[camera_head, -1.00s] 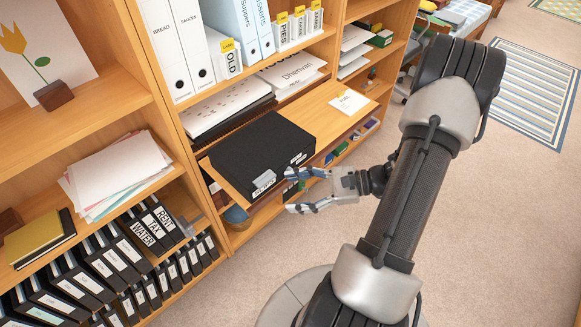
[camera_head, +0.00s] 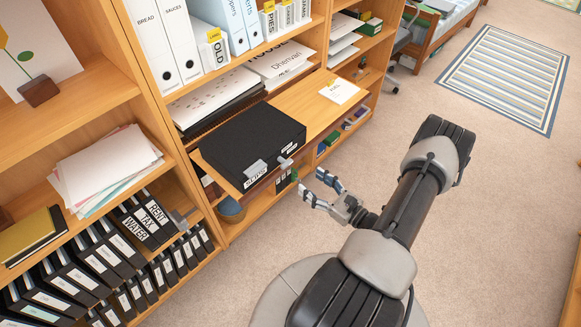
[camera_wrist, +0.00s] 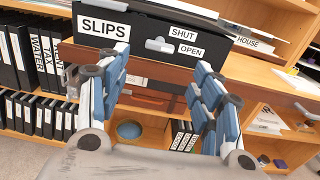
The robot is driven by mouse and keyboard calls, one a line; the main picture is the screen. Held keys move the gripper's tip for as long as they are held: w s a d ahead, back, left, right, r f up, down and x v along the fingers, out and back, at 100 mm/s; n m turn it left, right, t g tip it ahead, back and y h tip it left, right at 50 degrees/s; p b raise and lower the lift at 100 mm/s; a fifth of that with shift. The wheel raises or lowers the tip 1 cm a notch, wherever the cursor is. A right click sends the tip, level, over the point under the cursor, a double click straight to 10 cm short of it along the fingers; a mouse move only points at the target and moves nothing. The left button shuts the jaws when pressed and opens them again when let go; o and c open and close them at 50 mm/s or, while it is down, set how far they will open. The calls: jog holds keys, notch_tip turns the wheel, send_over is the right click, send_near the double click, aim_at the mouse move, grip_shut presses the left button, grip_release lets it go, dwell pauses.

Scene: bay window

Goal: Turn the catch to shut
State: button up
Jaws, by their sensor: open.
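A black box file (camera_head: 252,142) lies on the pulled-out shelf, its front facing me. The catch (camera_head: 285,162), a small pale grey lever, is on its front. In the wrist view the catch (camera_wrist: 160,45) lies roughly level, its right end sloping slightly down towards the "OPEN" label (camera_wrist: 191,51). The "SHUT" label (camera_wrist: 183,34) is above that. A "SLIPS" label (camera_wrist: 103,27) is to the left, under a grey pull. My gripper (camera_head: 316,184) is open and empty, apart from the box and in front of it. In the wrist view its fingers (camera_wrist: 160,78) frame the space below the catch.
The wooden shelf (camera_head: 322,112) holds a white card to the right of the box. Binders and papers fill the shelves around it. A blue bowl (camera_wrist: 129,130) and more files stand below. Open carpet (camera_head: 480,170) lies to the right.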

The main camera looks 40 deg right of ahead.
aim_at(288, 165)
jog(key=w, duration=0.6)
jog(key=w+a, duration=0.1)
jog(key=w, duration=0.3)
jog(key=shift+b, duration=0.4)
jog(key=c, duration=1.1)
